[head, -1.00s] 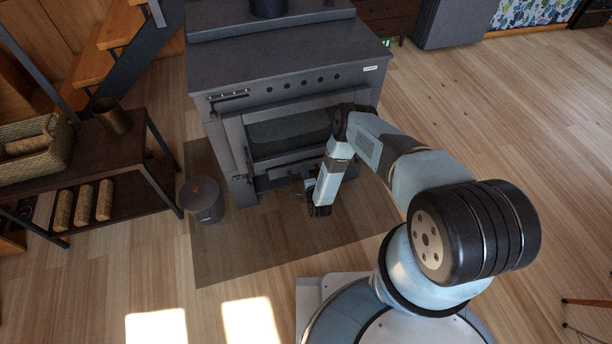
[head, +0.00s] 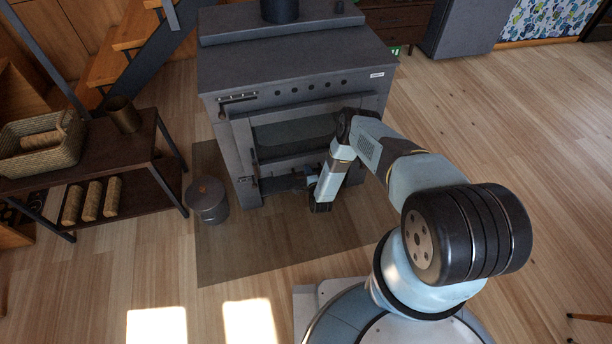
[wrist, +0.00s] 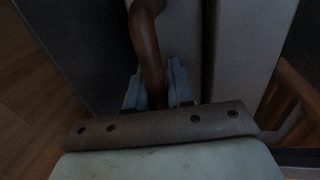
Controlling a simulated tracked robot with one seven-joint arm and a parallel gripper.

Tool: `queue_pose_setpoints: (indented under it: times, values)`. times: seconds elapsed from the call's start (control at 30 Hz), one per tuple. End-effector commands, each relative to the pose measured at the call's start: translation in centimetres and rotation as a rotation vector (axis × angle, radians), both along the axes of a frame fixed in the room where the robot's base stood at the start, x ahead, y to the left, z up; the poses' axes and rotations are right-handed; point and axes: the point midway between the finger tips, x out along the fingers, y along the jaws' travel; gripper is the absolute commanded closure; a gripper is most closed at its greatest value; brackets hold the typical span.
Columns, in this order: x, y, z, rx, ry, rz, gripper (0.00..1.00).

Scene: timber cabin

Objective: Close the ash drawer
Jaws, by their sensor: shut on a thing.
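The grey stove (head: 290,62) stands ahead of me in the head view, its glass-fronted door (head: 292,135) above a low, dark ash drawer area (head: 276,184). My arm hides the right part of this area, so I cannot tell how far the drawer stands out. My gripper (head: 313,185) is low in front of the stove, at drawer height. In the wrist view, my gripper (wrist: 156,88) is shut on a curved brown handle (wrist: 148,42), with one blue-grey finger on each side. The handle's far end is out of frame.
A lidded metal bucket (head: 207,200) stands left of the stove on the dark floor mat (head: 255,252). Further left is a shelf (head: 145,178) with a basket (head: 42,146), a metal cup (head: 123,114) and logs.

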Motion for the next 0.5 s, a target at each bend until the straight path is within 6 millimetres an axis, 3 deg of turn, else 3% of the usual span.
queue_pose_setpoints:
  times: [0.13,0.17,0.2,0.5]
  values:
    - [0.22,-0.16,-0.05,-0.002,0.002,-0.003,1.0]
    - [0.24,-0.17,-0.03,-0.002,0.001,-0.003,0.76]
    - [0.26,-0.16,0.01,-0.002,0.001,-0.004,0.73]
    - [0.5,-0.15,0.24,-0.001,-0.005,-0.004,0.73]
